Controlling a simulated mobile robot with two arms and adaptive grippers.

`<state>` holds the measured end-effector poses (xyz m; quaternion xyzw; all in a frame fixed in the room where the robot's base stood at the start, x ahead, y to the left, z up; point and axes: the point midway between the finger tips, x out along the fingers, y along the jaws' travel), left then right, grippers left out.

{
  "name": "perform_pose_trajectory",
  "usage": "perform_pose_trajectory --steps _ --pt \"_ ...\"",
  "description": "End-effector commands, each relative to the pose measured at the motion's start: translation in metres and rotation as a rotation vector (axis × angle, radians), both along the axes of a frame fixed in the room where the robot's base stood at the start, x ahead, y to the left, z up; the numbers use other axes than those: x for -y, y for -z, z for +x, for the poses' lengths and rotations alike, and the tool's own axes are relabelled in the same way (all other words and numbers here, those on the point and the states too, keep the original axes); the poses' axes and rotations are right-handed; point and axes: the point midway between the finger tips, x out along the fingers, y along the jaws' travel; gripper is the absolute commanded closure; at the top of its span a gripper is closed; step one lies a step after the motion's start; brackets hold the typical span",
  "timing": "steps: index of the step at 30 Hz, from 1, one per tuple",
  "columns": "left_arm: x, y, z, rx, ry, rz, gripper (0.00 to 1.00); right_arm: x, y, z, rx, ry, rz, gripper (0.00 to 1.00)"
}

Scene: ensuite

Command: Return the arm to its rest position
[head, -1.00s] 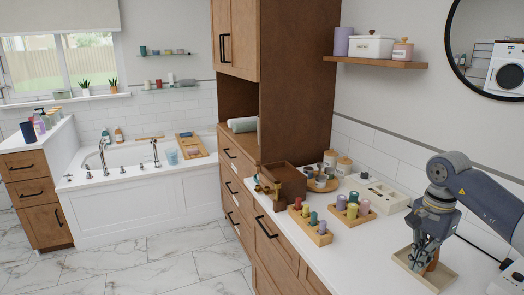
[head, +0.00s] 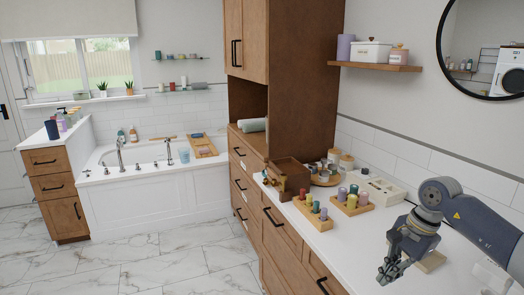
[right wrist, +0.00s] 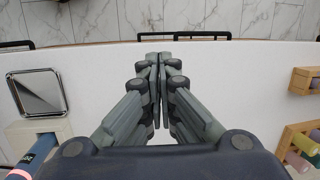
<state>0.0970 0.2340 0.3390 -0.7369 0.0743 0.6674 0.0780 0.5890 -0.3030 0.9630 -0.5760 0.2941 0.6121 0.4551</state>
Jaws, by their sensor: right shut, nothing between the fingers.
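My right arm (head: 476,228) comes in from the right in the head view and reaches over the white counter. My right gripper (head: 387,273) is shut and empty, near the front edge of the counter. In the right wrist view the closed fingers (right wrist: 160,62) point toward the counter's edge, with nothing between them. My left gripper is not in view.
Wooden holders with coloured pegs (head: 314,211) and (head: 351,204) stand left of the arm. A brown box (head: 290,172) and a white box (head: 376,190) are farther back. A square silver-topped item (right wrist: 38,92) shows in the right wrist view. Marble floor lies beyond the counter edge.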

Motion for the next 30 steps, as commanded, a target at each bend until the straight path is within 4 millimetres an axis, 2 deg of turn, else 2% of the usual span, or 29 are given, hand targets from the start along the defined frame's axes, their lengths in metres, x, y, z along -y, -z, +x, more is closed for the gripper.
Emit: perform_pose_trajectory --steps 5,8,10,12,15,18,21,23,27,30 --pt "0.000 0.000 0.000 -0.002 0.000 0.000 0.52 -0.067 0.013 0.002 0.032 0.011 0.187 1.00" --pt "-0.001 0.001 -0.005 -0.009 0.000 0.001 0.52 -0.116 0.016 0.000 0.041 0.036 0.342 1.00" --pt "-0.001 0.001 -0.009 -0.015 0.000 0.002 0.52 -0.157 0.014 -0.004 0.036 0.071 0.483 1.00" --pt "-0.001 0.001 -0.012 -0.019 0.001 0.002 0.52 -0.200 0.006 -0.011 0.015 0.126 0.654 1.00" --pt "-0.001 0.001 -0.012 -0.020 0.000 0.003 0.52 -0.251 -0.015 -0.020 -0.040 0.231 0.904 1.00" --pt "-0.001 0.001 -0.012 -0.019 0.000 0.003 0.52 -0.286 -0.044 -0.028 -0.126 0.365 1.150 1.00" --pt "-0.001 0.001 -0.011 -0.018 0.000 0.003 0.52 -0.303 -0.073 -0.030 -0.237 0.525 1.385 1.00" --pt "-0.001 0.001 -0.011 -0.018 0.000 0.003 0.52 -0.305 -0.088 -0.029 -0.315 0.632 1.520 1.00" --pt "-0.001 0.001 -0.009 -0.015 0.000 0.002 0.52 -0.290 -0.113 -0.020 -0.520 0.917 1.809 1.00" --pt "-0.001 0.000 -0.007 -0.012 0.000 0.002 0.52 -0.266 -0.115 -0.012 -0.684 1.148 1.989 1.00"
